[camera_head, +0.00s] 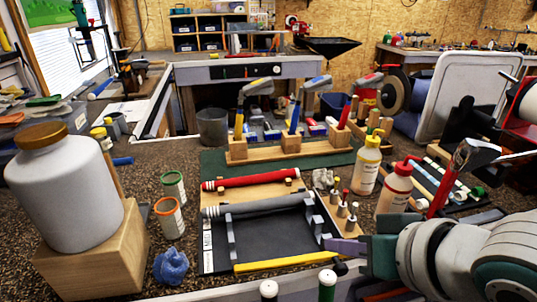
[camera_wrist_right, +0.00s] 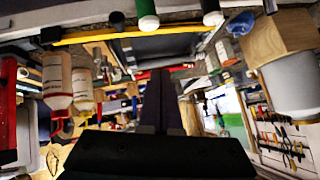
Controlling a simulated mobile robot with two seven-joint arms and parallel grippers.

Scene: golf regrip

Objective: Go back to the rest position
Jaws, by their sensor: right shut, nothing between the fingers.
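My right gripper (camera_head: 345,247) comes in from the lower right, with its purple-grey fingers at the right side of the black tray (camera_head: 275,238). In the right wrist view its dark fingers (camera_wrist_right: 160,100) are together with nothing between them. A red grip (camera_head: 250,178), a grey grip (camera_head: 255,205) and a yellow bar (camera_head: 283,263) lie across the tray area. The yellow bar also shows in the right wrist view (camera_wrist_right: 125,33). My left gripper is not in view.
A bottle with a yellow cap (camera_head: 367,166) and one with a red cap (camera_head: 394,192) stand close behind my right gripper. A wooden holder with small tools (camera_head: 338,215) is beside the tray. A big white jar (camera_head: 62,190) stands on a wooden block at left.

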